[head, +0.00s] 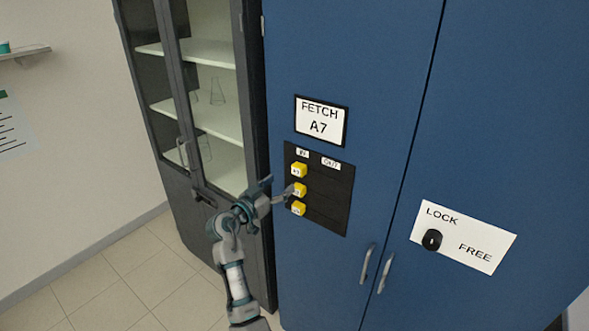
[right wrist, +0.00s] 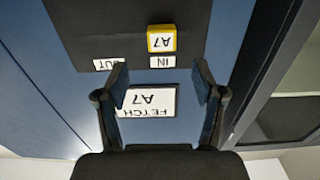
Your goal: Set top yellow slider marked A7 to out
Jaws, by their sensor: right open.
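The top yellow slider marked A7 (head: 299,170) sits at the left end of its row on the black panel (head: 328,195), under the IN label (head: 303,153). The OUT label (head: 331,163) is to its right. In the right wrist view, which is upside down, the A7 slider (right wrist: 161,40) is beside the IN label (right wrist: 162,62). My right gripper (head: 277,190) is open and empty, just left of the panel in the head view. Its two fingers (right wrist: 162,76) stand apart, with no slider between them. My left gripper is not in view.
Two more yellow sliders (head: 299,189) (head: 298,208) sit below, also at the left. A FETCH A7 sign (head: 321,121) is above the panel. A LOCK/FREE plate (head: 464,236) with a black knob (head: 432,240) is at right. A glass-door cabinet (head: 205,100) stands left.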

